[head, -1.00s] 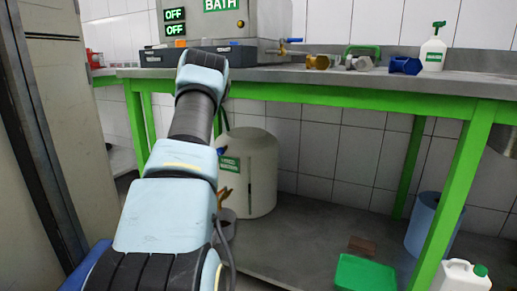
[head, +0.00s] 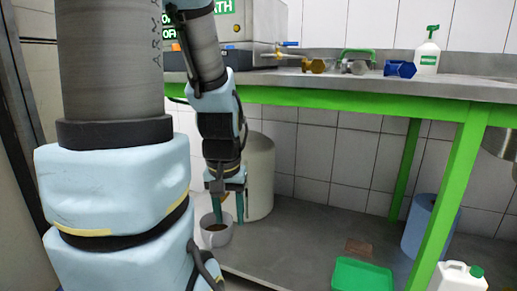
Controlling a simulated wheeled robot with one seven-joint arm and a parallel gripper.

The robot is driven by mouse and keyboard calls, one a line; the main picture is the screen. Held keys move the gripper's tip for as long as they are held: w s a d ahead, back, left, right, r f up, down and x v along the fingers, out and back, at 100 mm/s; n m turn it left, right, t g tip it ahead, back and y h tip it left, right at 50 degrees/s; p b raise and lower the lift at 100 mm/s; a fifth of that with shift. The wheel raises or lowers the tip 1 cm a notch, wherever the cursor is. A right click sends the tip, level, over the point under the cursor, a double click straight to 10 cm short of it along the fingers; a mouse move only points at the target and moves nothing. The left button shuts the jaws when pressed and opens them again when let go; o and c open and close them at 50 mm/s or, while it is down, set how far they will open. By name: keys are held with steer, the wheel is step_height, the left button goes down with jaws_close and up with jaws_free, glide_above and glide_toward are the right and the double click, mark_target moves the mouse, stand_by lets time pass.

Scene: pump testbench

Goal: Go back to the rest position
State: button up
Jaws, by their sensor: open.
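My gripper (head: 228,210) hangs fingers-down in front of the pale tank under the bench. Its two teal fingers are apart, with nothing visible held between them. My arm fills the left of the head view and bends down from the upper middle to the gripper.
The green-framed bench (head: 340,99) carries brass, grey and blue fittings and a spray bottle (head: 427,52). Below are a pale tank (head: 259,175), a green tray (head: 362,275), a blue roll (head: 429,228) and a white canister (head: 458,277). Floor between cup and tray is clear.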

step_height(320, 180, up, 35)
steer(key=p, duration=3.4)
steer(key=shift+w, duration=0.3)
